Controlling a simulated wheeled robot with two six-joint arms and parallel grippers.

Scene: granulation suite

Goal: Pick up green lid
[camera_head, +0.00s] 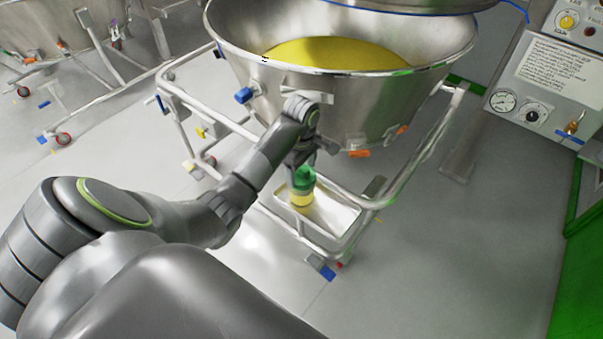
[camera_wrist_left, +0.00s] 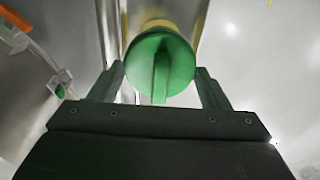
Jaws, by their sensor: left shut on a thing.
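The green lid (camera_head: 304,180) is round with a raised ridge across its top, which the left wrist view (camera_wrist_left: 178,62) shows face-on. A yellow body (camera_head: 301,199) shows directly under it, and a bit of yellow also shows behind the lid in the left wrist view. My left gripper (camera_head: 302,162) comes down from above and is shut on the green lid, with one finger on each side of it. I cannot tell whether the lid is still seated on the yellow body. My right gripper is in neither view.
A steel hopper (camera_head: 375,98) with yellow powder (camera_head: 335,52) stands close behind and above my left gripper. Its tubular frame surrounds a metal tray (camera_head: 338,216) below the lid. A gauge panel (camera_head: 545,95) is at right. Grey floor (camera_head: 450,260) is clear at lower right.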

